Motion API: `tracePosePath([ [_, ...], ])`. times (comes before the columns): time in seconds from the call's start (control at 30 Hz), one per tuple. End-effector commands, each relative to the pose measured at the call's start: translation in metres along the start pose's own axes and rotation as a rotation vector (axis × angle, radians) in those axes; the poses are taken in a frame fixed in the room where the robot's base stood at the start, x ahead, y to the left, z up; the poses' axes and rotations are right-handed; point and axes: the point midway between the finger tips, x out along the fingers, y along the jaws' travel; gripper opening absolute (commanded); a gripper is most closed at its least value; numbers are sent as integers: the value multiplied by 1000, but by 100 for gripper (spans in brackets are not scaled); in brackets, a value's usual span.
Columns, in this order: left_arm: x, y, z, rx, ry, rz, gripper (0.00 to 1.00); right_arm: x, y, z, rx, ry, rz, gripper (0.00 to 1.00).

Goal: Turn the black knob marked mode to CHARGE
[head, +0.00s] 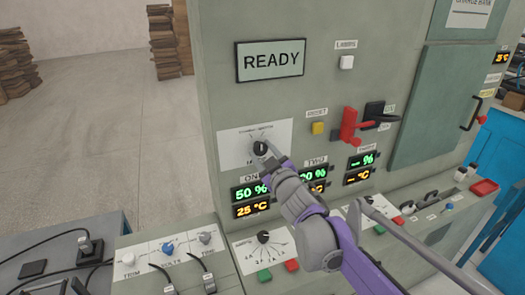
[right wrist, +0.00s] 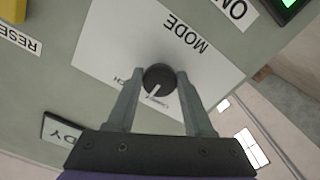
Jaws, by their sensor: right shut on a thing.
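The black mode knob (head: 260,147) sits on a white plate (head: 229,146) on the upright grey panel. My right gripper (head: 266,154) reaches it from below right and is shut on it. In the right wrist view the knob (right wrist: 158,77) stands between the two fingertips of my right gripper (right wrist: 157,84), one on each side. The word MODE is on the far side of the knob. A finger partly covers other lettering on the left. My left gripper is not in view.
A READY display (head: 270,60) is above the plate. A yellow button (head: 318,128) and a red lever (head: 352,126) are to the right. Green and orange readouts (head: 251,193) lie close below my gripper. A sloped console (head: 262,249) with knobs and switches juts out underneath.

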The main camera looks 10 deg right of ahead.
Motion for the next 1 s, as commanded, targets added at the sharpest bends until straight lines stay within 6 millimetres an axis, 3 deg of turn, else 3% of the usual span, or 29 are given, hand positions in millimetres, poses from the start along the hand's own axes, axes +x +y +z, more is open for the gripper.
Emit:
tracePosePath([
  [0.5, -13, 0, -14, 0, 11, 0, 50, 0, 2, -1, -416, 0, 1, 0],
  [1.0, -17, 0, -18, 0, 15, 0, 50, 0, 1, 0, -552, -1, 0, 0],
])
